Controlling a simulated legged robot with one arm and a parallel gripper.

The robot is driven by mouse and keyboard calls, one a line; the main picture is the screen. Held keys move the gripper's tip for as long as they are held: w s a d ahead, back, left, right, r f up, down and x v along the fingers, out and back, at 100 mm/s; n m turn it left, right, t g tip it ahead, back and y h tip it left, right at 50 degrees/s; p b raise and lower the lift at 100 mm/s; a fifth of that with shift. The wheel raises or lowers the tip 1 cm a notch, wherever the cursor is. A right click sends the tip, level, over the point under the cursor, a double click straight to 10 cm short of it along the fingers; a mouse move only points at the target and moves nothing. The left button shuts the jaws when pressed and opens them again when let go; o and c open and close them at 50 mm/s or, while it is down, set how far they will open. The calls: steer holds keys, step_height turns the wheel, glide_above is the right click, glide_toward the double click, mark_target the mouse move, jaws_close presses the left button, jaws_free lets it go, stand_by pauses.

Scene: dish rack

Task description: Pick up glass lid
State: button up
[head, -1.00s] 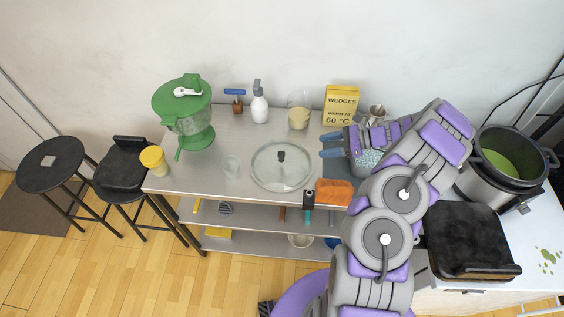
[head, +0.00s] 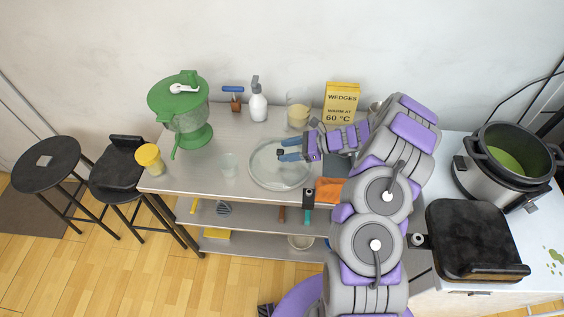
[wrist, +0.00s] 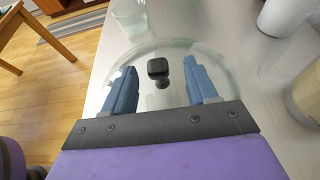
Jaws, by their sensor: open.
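The glass lid (head: 268,178) lies on the metal table, a clear round disc with a rim. In the wrist view the lid (wrist: 135,55) shows its black knob (wrist: 158,72) standing up near the middle. In the wrist view my gripper (wrist: 163,84) is open, with one blue finger to each side of the knob. Nothing is between the fingers except the knob's view; I cannot tell the exact height gap.
A clear glass (head: 230,164) stands left of the lid. A white spray bottle (head: 257,105), a jar (head: 298,117) and a yellow box (head: 341,103) stand behind. An orange cloth (head: 329,190) lies to the right.

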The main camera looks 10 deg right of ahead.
mark_target(280, 151)
steer(key=x, duration=0.3)
steer(key=shift+s+a, duration=0.1)
steer(key=shift+a, duration=0.2)
steer(key=shift+d, duration=0.45)
steer(key=c, duration=0.6)
steer(key=shift+a, duration=0.25)
jaws_close()
steer(key=shift+d, duration=0.1)
